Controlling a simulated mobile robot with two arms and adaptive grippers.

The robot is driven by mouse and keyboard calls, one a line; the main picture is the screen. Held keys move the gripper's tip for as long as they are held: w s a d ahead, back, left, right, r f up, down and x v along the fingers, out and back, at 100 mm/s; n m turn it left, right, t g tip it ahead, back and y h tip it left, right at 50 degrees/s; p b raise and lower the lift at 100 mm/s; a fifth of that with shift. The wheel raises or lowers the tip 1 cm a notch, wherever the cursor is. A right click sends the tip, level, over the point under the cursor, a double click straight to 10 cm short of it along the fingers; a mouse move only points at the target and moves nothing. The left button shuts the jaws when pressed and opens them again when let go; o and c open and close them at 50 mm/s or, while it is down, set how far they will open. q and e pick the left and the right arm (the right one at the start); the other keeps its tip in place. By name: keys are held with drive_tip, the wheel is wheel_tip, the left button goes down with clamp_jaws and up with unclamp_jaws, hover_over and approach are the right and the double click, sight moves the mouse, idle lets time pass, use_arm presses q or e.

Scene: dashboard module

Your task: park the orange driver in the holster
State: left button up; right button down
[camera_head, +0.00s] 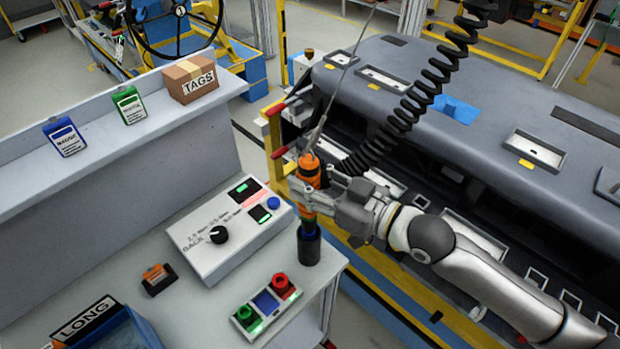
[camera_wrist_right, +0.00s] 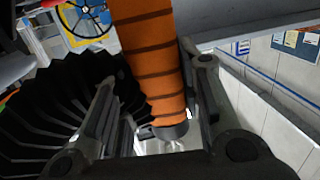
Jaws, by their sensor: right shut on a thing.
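The orange driver (camera_head: 309,170) is upright at the right end of the grey bench in the head view. A thin cable runs up from its top. My right gripper (camera_head: 318,200) is shut around its body. The black cylindrical holster (camera_head: 309,248) stands directly below the driver on the bench corner. The driver's lower end meets the holster's top, but I cannot tell how deep it sits. In the right wrist view the orange driver (camera_wrist_right: 155,70) stands between the two fingers of the right gripper (camera_wrist_right: 160,100). My left gripper is not in view.
A grey control box (camera_head: 230,228) with a knob stands left of the holster. A red, blue and green button box (camera_head: 267,304) is in front. A black coiled hose (camera_head: 420,90) hangs behind the driver. The dark dashboard module (camera_head: 480,110) fills the right side.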

drive_tip(key=shift+f+b, duration=2.15)
drive_tip(key=shift+f, duration=1.15)
drive_tip(key=shift+f, duration=0.1)
drive_tip(key=c, duration=0.9)
unclamp_jaws()
drive_tip(key=shift+c, duration=0.2)
drive_tip(key=shift+f, duration=0.15)
drive_tip(key=v, duration=1.2)
